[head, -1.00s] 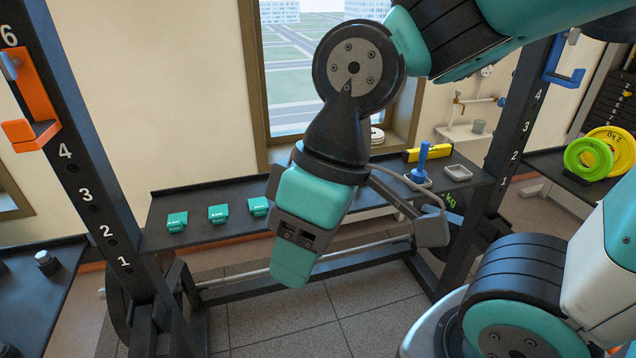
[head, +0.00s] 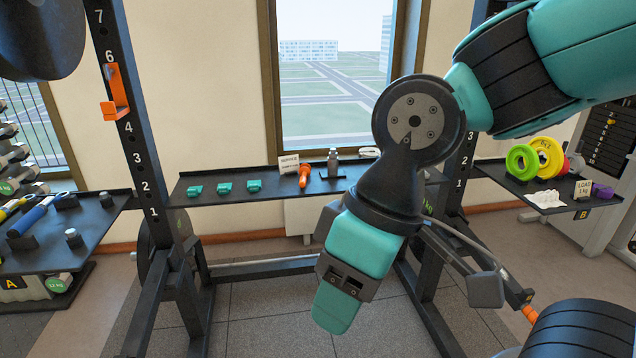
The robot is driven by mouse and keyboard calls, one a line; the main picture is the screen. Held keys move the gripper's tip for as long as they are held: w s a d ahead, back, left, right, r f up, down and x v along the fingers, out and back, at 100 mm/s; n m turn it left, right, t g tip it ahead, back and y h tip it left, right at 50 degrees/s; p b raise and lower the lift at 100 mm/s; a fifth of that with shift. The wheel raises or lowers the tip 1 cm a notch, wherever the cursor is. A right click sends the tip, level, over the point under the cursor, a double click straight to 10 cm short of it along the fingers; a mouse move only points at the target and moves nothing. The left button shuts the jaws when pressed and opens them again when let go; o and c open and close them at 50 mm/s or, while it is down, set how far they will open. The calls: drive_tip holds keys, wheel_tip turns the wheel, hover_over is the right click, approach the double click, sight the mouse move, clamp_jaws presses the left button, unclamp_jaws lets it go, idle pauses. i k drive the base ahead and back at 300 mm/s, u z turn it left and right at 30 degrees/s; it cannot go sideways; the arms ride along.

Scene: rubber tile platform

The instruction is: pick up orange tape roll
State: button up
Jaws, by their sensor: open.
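I cannot make out a clear orange tape roll. An orange object (head: 304,176) lies on the dark shelf (head: 225,202) in front of the window, next to a white card; it looks elongated, and I cannot tell whether it is the roll. My gripper (head: 337,310) hangs in the middle of the view, pointing down, in front of the shelf and well apart from it. It is open, with nothing seen in it. My arm hides the right part of the shelf.
A left table (head: 60,235) holds tools; a right table (head: 525,180) holds green and yellow plates (head: 522,160).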

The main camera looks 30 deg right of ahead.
sight(305, 169)
drive_tip(key=z, duration=0.8)
drive_tip(key=i, duration=2.15)
drive_tip(key=u, duration=0.85)
